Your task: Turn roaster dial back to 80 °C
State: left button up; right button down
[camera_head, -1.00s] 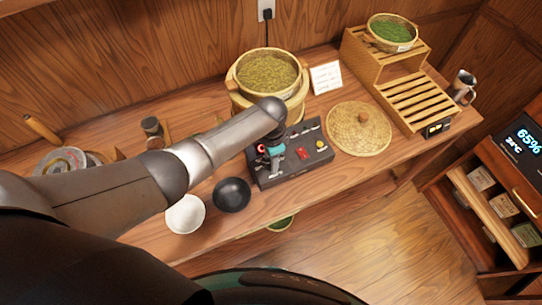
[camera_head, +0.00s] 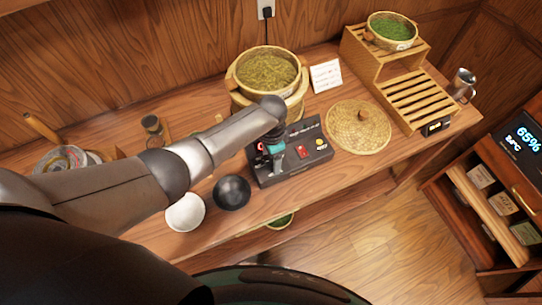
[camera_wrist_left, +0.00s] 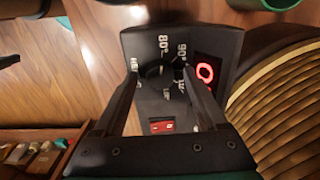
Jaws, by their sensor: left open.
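The roaster's black control box (camera_head: 282,176) stands on the wooden bench in front of the roaster basket (camera_head: 267,90). My left gripper (camera_head: 278,168) points down over the left part of the box and is open. In the left wrist view, my left gripper (camera_wrist_left: 159,72) has its fingers on either side of the small black dial (camera_wrist_left: 152,71). Whether they touch it, I cannot tell. Labels including 80° and 90° stand around the dial. Its pointer is too dark to read. A red switch (camera_wrist_left: 162,127) and a red lit ring (camera_wrist_left: 205,72) are on the panel. My right gripper is not in view.
A black bowl (camera_head: 232,193) and a white bowl (camera_head: 186,212) stand left of the box. A woven lid (camera_head: 358,128) lies to its right, before a slatted wooden rack (camera_head: 412,101). A white card (camera_head: 326,75) stands behind.

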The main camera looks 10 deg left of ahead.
aim_at(271, 161)
pick_arm(q)
notch_tip(271, 161, up, 15)
jog(key=p, duration=0.2)
jog(key=shift+r, duration=0.15)
dwell(0.3)
dwell(0.5)
